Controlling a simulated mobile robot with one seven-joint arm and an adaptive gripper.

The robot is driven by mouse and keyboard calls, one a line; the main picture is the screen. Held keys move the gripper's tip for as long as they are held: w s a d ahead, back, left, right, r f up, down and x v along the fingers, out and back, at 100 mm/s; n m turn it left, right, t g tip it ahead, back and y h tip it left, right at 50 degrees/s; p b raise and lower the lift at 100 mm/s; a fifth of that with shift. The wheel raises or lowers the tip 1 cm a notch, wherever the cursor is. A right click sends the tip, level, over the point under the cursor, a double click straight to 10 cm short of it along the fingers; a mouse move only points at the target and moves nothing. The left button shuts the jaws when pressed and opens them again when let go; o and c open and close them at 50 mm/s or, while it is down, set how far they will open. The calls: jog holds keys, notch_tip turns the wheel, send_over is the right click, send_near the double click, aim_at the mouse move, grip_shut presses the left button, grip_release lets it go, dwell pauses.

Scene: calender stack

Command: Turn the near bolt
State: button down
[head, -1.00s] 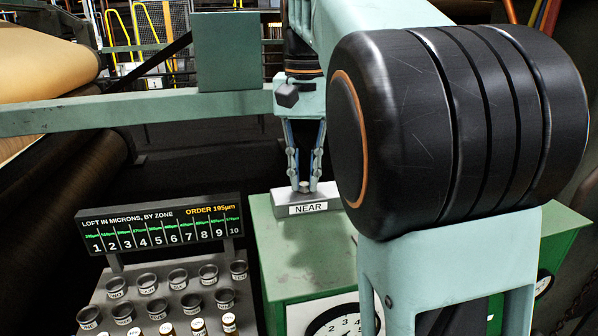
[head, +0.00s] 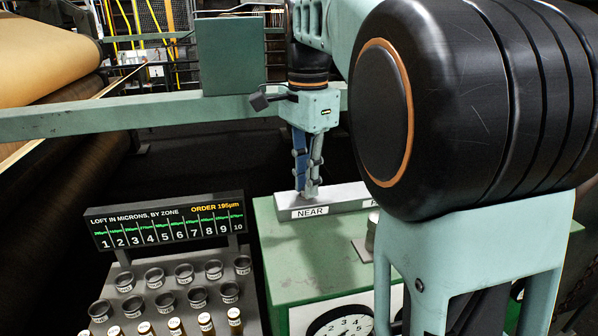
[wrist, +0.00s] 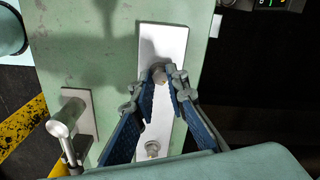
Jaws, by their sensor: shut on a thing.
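The near bolt (wrist: 159,75) is a small grey-brown head on a pale metal plate (wrist: 165,45). In the wrist view my gripper (wrist: 165,73) points down at the plate, its blue-padded fingertips shut on this bolt from both sides. In the head view my gripper (head: 308,192) stands upright over the plate, just behind the NEAR label (head: 310,211), and its fingertips hide the bolt. A second bolt (wrist: 152,148) sits farther along the same plate, between the finger bases in the wrist view and clear of the tips.
The plate lies on a green cabinet (head: 300,255) with a dial (head: 345,325) on its front. A metal handle (wrist: 62,125) stands on the cabinet beside the plate. A loft display (head: 165,226) and a rack of cups (head: 185,275) stand to the left. A green rail (head: 150,112) crosses behind.

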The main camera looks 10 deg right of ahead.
jog(key=m+p, duration=0.1)
jog(key=m, duration=0.3)
jog(key=shift+m, duration=0.4)
jog(key=m, duration=0.4)
dwell(0.4)
jog(key=c, duration=1.9)
grip_release()
jog(key=shift+r, duration=0.1)
notch_tip(320, 180, up, 12)
